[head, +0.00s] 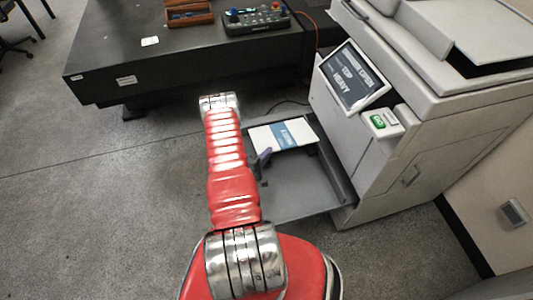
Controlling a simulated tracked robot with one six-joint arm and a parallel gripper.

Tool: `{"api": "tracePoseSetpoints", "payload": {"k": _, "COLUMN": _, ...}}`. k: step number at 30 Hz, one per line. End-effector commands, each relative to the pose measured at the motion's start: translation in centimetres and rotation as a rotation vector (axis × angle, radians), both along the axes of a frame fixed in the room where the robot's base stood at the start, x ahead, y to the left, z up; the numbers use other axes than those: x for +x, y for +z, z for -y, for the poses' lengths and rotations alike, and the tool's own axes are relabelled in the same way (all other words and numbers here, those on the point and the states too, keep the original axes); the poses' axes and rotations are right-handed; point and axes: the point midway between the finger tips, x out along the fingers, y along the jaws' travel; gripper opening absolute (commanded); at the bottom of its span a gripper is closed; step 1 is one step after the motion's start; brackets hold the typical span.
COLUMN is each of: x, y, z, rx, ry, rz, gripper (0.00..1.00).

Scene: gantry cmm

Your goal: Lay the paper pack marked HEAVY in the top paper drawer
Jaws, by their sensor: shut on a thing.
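The paper pack (270,136) is white with a blue band. White lettering on the band is too small to read surely. It is at the far end of the open paper drawer (310,203), over its grey floor; I cannot tell whether it rests there or is held just above. A small purple-grey piece (263,158) stands by the pack's near left corner, and I cannot tell what it belongs to. My red arm runs up to the left of the drawer. My gripper is hidden behind the arm, so its grip does not show.
The grey printer (400,120) stands right of the drawer. Its tilted screen (354,76) shows words including OPEN, TOP and HEAVY. A green button (379,121) is beside it. A black table (180,60) with a control box (257,20) stands behind. The floor at left is clear.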

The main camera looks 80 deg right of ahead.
Motion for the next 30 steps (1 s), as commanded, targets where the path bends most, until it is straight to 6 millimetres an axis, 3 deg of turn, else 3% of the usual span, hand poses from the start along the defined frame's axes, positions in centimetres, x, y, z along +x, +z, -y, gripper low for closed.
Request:
{"api": "tracePoseSetpoints", "payload": {"k": 12, "x": 0.0, "y": -2.4, "z": 1.2, "rx": -0.003, "ry": 0.000, "rz": 0.000, "gripper": 0.00}}
{"api": "tracePoseSetpoints", "payload": {"k": 25, "x": 0.0, "y": -2.7, "z": 1.4, "rx": -0.003, "ry": 0.000, "rz": 0.000, "gripper": 0.00}}
{"api": "tracePoseSetpoints", "payload": {"k": 26, "x": 0.0, "y": -2.7, "z": 1.4, "rx": -0.003, "ry": 0.001, "rz": -0.001, "gripper": 0.07}}
{"api": "tracePoseSetpoints", "payload": {"k": 30, "x": 0.0, "y": -2.7, "z": 1.4, "rx": -0.003, "ry": 0.001, "rz": -0.001, "gripper": 0.17}}
